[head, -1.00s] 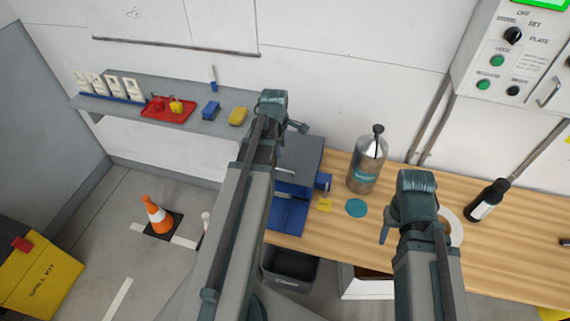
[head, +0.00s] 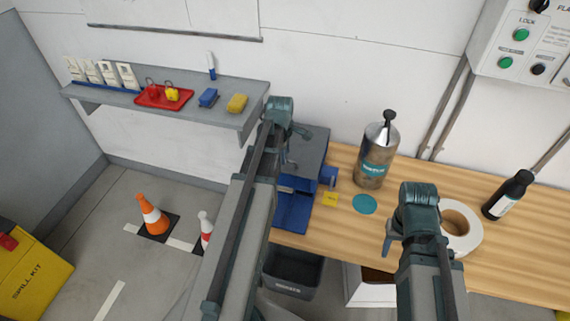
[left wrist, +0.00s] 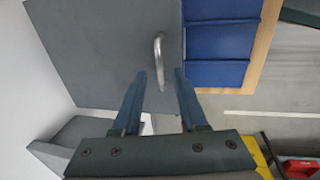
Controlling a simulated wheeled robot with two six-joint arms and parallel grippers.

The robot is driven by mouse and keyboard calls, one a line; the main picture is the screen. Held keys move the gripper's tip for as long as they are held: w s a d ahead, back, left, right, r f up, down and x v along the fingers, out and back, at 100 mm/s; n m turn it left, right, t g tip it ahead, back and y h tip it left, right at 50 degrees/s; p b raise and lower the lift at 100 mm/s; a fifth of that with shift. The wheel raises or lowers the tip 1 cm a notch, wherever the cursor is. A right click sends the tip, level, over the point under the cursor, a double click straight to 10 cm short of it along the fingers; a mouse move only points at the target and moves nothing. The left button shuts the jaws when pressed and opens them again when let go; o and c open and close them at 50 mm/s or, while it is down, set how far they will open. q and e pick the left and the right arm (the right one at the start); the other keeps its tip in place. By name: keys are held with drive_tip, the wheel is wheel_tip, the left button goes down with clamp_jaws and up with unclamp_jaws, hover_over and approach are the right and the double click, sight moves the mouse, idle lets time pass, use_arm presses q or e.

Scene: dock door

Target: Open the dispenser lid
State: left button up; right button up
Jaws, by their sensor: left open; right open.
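The dispenser is a blue box with a flat grey lid (head: 313,150) at the left end of the wooden bench, its blue front (head: 291,211) facing me. The lid looks shut. In the left wrist view the lid (left wrist: 95,50) fills the upper left, with a curved metal handle (left wrist: 159,60) near its edge. My left gripper (head: 291,163) is over the lid. In the left wrist view its open fingers (left wrist: 160,76) point at the handle, which appears between the tips; I cannot tell any contact. My right gripper (head: 388,248) is over the bench by a white roll, its jaws mostly hidden.
A steel bottle (head: 376,158), a teal disc (head: 364,204) and a yellow note (head: 330,199) are right of the dispenser. A white roll (head: 467,228) and black bottle (head: 508,195) stand further right. A wall shelf (head: 187,108) is behind left.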

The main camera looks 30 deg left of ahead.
use_arm(q)
drive_tip(key=shift+w+f+b, duration=0.2)
drive_tip(key=shift+f+b, duration=0.35)
drive_tip(key=shift+f, duration=0.45)
drive_tip(key=shift+c, duration=0.3)
clamp_jaws()
drive_tip(key=shift+r, duration=0.1)
idle(0.4)
